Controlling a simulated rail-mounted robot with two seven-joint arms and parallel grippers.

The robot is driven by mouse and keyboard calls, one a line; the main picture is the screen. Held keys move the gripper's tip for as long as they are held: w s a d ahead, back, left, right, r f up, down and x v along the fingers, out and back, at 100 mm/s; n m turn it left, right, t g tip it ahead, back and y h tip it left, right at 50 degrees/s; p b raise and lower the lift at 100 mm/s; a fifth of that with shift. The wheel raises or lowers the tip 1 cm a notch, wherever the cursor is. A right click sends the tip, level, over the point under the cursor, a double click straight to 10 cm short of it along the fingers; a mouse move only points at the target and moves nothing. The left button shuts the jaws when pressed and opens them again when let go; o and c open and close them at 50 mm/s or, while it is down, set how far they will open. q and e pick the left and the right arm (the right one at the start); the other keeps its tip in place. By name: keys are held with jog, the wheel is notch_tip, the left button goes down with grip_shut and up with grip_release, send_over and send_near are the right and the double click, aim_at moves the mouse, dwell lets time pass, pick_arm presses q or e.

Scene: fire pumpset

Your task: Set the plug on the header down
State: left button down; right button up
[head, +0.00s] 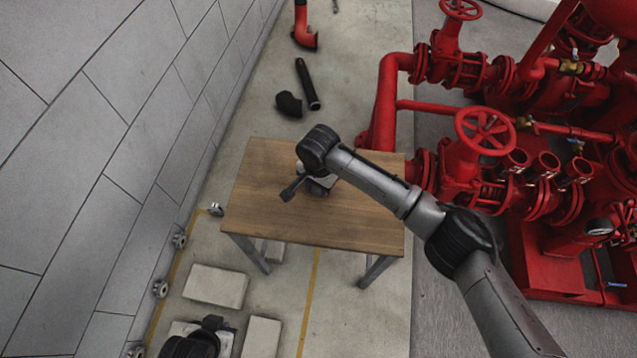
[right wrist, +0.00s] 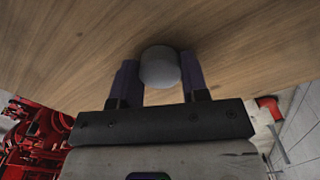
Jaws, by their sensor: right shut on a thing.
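My right gripper (head: 304,188) is over the wooden table (head: 255,205), its arm reaching in from the lower right. In the right wrist view my right gripper (right wrist: 158,82) is shut on a grey round plug (right wrist: 160,68), with a finger on each side. The plug is close to the table top; I cannot tell if it touches. In the head view the gripper and wrist hide the plug. The red header (head: 530,185) has several open stubs facing up. A dark part of my left arm shows at the lower left; its fingers are not clear.
Red pumps and pipes with a handwheel (head: 485,131) stand right of the table. A black elbow (head: 289,105) and a black pipe (head: 307,84) lie on the floor behind it. A tiled wall is at left. Bare table top surrounds the gripper.

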jog(key=o, duration=1)
jog(key=shift+f, duration=0.15)
jog(key=shift+r+p, duration=2.9)
jog(key=shift+r, duration=3.3)
